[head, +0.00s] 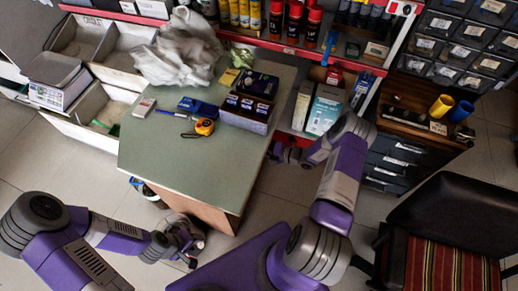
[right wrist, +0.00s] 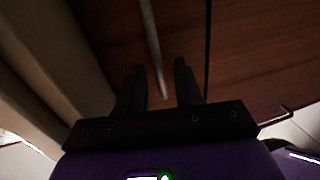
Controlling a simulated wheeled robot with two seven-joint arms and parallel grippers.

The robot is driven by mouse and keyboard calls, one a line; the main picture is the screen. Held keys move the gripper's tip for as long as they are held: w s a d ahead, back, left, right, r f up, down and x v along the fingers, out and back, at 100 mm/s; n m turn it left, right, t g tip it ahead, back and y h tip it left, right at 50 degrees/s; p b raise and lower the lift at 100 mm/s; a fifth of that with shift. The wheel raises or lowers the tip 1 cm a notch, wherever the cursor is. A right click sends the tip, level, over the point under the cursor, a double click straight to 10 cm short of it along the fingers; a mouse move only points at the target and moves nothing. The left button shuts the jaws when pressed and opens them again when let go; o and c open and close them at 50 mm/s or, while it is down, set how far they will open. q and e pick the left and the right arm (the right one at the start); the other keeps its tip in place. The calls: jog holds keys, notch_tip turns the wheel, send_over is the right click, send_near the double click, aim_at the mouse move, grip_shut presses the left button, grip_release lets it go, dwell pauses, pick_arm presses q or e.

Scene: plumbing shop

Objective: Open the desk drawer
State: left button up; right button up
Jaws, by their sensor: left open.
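The desk (head: 190,150) has a green top and wooden sides, and stands in the middle of the head view. Its drawer front is hidden there. In the right wrist view a reddish-brown wooden drawer front (right wrist: 100,40) fills the upper part, with a thin metal bar handle (right wrist: 151,45) on it. My right gripper (right wrist: 158,85) is open, its two dark fingers apart on either side of the handle's near end, with gaps visible. In the head view it is low at the desk's right side. My left gripper (head: 190,245) is open and empty, low in front of the desk.
On the desk lie a tape measure (head: 204,127), a dark box (head: 247,110) and several small items. A striped chair (head: 450,265) stands at the lower right. Shelves with spray cans (head: 275,20) line the back. In the right wrist view, a dark seam separates another wooden panel (right wrist: 260,60).

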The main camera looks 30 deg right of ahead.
grip_shut()
dwell(1.3)
